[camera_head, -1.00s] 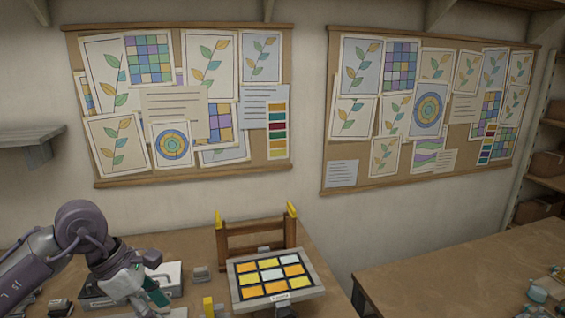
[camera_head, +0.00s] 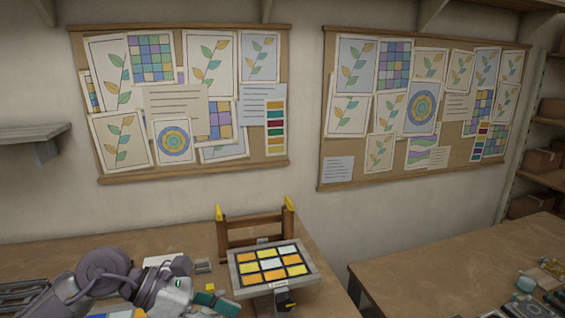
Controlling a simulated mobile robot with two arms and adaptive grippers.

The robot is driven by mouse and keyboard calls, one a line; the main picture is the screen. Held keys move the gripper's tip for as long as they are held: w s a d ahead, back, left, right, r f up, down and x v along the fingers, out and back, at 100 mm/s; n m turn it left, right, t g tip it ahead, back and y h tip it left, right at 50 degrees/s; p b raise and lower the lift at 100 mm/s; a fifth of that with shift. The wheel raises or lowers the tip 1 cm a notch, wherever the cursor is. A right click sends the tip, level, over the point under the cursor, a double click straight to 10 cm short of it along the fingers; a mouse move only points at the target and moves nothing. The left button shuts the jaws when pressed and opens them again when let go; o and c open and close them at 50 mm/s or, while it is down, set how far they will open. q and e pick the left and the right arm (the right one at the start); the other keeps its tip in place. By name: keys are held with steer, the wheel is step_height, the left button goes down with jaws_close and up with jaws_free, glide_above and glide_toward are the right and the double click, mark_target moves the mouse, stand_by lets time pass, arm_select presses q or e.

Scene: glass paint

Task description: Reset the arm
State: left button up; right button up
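My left arm comes in from the lower left, and its gripper (camera_head: 217,302) is low over the near part of the workbench, left of the framed glass panel. A teal piece shows at the gripper's end; I cannot tell whether it is held or part of the gripper. The finger opening is not clear. The panel (camera_head: 272,264), with yellow, orange and white panes in a grey frame, rests tilted on the bench. My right gripper is not in view.
A wooden stand (camera_head: 255,234) with yellow-tipped posts is behind the panel. A small grey block (camera_head: 203,265) sits left of it. A second table (camera_head: 450,270) at right holds small jars (camera_head: 527,283). A gap separates the tables. Pinboards (camera_head: 180,175) hang on the wall.

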arm_select(q)
steer(key=d+r+n+t+h, duration=0.4)
steer(key=r+n+t+h, duration=0.55)
steer(key=n, duration=0.45)
steer(key=w+a+f+n+t+y, duration=0.25)
steer(key=a+n+t+y, duration=0.35)
steer(key=n, duration=0.4)
steer(key=w+a+f+n+t+y, duration=0.2)
steer(key=a+f+n+t+y, duration=0.15)
steer(key=n+y, duration=0.55)
steer(key=s+a+f+n+g+y, duration=0.25)
steer(key=a+f+n+y, duration=0.3)
steer(key=f+n, duration=0.35)
steer(key=s+f+n+g, duration=0.6)
steer(key=s+f+g, duration=0.8)
steer(key=s+f, duration=0.85)
step_height(320, 180, down, 28)
steer(key=s+g+b, duration=0.1)
steer(key=s+b, duration=0.1)
steer(key=b, duration=0.1)
steer(key=s+a+f+g+b, duration=0.1)
steer(key=s+a+f+b, duration=0.1)
steer(key=s+f, duration=1.4)
steer(key=shift+a+f, duration=0.45)
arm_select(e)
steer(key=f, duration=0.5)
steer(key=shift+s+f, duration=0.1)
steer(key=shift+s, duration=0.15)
